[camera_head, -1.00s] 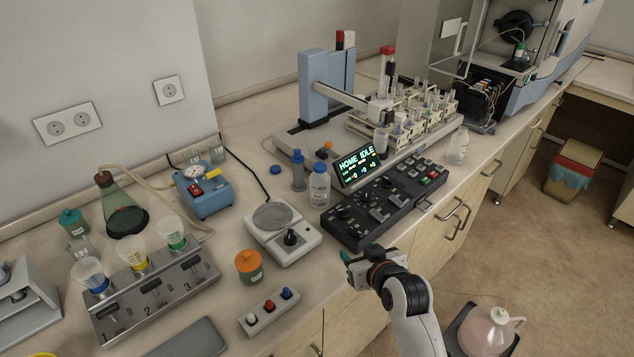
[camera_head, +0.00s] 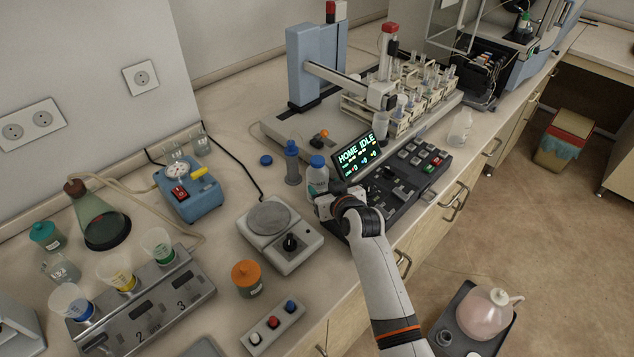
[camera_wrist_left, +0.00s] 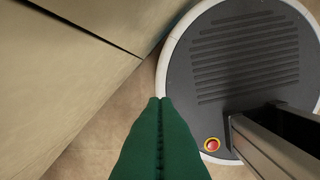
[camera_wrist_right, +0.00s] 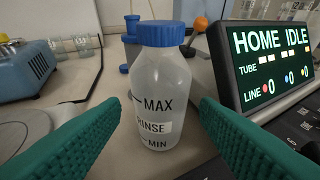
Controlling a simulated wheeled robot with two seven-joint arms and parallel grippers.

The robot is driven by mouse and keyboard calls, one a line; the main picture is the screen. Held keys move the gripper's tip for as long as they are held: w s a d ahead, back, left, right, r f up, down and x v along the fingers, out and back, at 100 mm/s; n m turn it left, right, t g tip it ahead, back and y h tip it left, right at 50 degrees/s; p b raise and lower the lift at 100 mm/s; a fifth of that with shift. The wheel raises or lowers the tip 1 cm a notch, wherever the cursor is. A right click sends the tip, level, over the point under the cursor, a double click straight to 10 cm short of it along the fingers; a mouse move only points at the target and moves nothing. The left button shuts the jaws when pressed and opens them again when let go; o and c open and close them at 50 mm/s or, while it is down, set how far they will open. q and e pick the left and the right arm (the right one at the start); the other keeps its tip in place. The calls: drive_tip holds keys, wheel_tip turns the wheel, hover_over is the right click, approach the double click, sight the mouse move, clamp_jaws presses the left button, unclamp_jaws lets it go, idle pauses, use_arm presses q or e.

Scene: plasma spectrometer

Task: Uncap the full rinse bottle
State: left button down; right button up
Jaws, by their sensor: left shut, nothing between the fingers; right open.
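The rinse bottle (camera_head: 317,180) stands upright on the bench, left of the lit display, with its blue cap (camera_head: 317,161) on. In the right wrist view the bottle (camera_wrist_right: 160,105) is labelled RINSE, with MAX and MIN marks, and its blue cap (camera_wrist_right: 161,34) is at the top. My right gripper (camera_head: 325,203) is open in front of the bottle. In the right wrist view its green fingers lie on either side of the bottle, nearer the camera, with gaps visible. My left gripper (camera_wrist_left: 159,102) is shut and empty, above the floor and my base.
The display (camera_head: 359,154) and control panel (camera_head: 395,190) stand close to the bottle's right. A blue dispenser-like piece (camera_head: 292,163) stands just behind it. A loose blue cap (camera_head: 265,160) lies on the bench. A hotplate-like device (camera_head: 279,236) stands front left.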

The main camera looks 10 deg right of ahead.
sight(322, 181)
drive_tip(key=shift+w+a+p, duration=0.15)
drive_tip(key=shift+w+p, duration=0.3)
drive_tip(key=shift+w, duration=0.45)
drive_tip(key=x, duration=0.3)
drive_tip(key=shift+w+f, duration=0.15)
drive_tip(key=shift+w, duration=0.15)
use_arm(q)
drive_tip(key=shift+w+d+r, duration=0.1)
drive_tip(key=shift+w+r, duration=0.6)
drive_tip(key=shift+w, duration=0.15)
use_arm(e)
drive_tip(key=c, duration=0.9)
use_arm(q)
drive_tip(key=shift+f, duration=0.1)
